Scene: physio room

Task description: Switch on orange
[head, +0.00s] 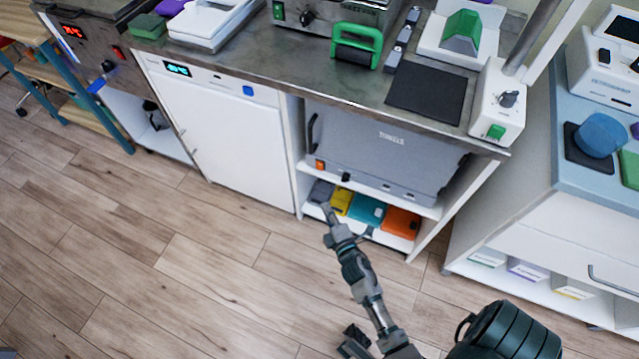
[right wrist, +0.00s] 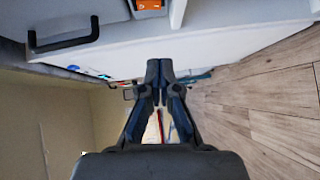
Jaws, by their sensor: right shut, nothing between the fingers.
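An orange switch (head: 320,165) sits at the lower left of the front of a grey towel cabinet (head: 385,150) under the counter. A black knob is beside it. In the right wrist view the orange switch (right wrist: 148,5) shows at the top edge, partly cut off. My right gripper (head: 327,210) is shut and empty, in front of the low shelf, below the switch and apart from it. Its closed fingers show in the right wrist view (right wrist: 160,75), near a white shelf edge. My left gripper is not in view.
Grey, yellow, teal and orange items (head: 401,222) lie on the low shelf (head: 312,210). The cabinet's black handle (right wrist: 63,38) sticks out. A white appliance (head: 222,130) with a blue button stands left, a drawer unit (head: 545,240) right. The wooden floor (head: 180,270) is clear.

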